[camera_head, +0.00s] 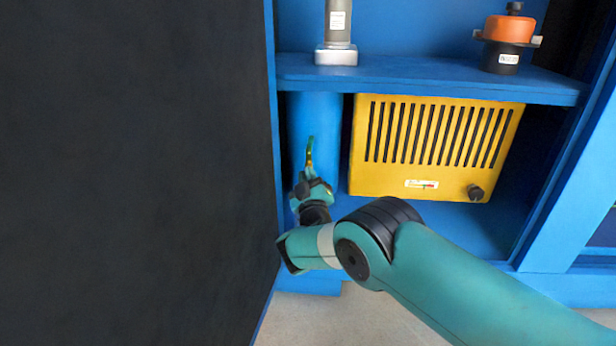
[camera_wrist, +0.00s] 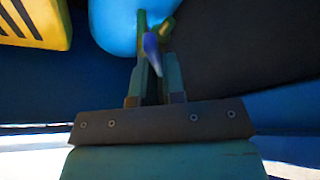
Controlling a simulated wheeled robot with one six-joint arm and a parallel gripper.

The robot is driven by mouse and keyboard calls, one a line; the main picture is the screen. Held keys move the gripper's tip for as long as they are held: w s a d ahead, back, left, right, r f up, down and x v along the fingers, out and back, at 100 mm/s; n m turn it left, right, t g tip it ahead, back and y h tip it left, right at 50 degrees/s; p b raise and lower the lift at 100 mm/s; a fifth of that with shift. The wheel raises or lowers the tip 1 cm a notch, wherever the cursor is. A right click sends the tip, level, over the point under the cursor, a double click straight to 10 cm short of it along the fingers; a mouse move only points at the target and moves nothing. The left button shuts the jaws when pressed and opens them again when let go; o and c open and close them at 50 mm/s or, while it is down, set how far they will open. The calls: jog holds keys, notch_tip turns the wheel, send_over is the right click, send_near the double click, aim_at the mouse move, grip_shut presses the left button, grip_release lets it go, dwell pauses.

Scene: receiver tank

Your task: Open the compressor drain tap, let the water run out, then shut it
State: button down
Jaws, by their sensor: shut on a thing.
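The blue receiver tank (camera_head: 315,120) stands upright in the left bay of the blue frame, and its rounded side shows at the top of the wrist view (camera_wrist: 115,25). The drain tap (camera_wrist: 166,28) is a small brass-green fitting by the tank; it looks tiny in the head view (camera_head: 309,157). Its blue-purple lever (camera_wrist: 151,48) lies between my fingers. My gripper (camera_head: 309,172) is in front of the tank, shut on the lever; its fingers also show in the wrist view (camera_wrist: 155,68). No running water can be made out.
A yellow slotted box (camera_head: 430,145) with a black knob stands right of the tank. A blue shelf (camera_head: 420,78) above bears a grey canister (camera_head: 338,30) and an orange-and-black unit (camera_head: 508,35). A large dark panel (camera_head: 135,170) bounds the left side closely.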

jog(key=shift+d+r+n+g+y+p, duration=0.1)
jog(key=shift+n+g+y+p, duration=0.45)
jog(key=shift+n+p, duration=1.25)
jog(key=shift+r+n+g+y+p, duration=0.1)
jog(key=shift+n+g+p, duration=0.8)
jog(key=shift+n+p, duration=0.95)
jog(key=shift+d+r+n+g+y+p, duration=0.1)
jog(key=shift+n+g+y+p, duration=0.25)
jog(key=shift+n+g+p, duration=1.35)
jog(key=shift+f+n+t+b, duration=0.1)
jog(key=shift+n+t+b, duration=0.35)
jog(key=shift+n+t, duration=0.5)
jog(key=c, duration=1.2)
grip_release()
jog(key=shift+s, duration=0.1)
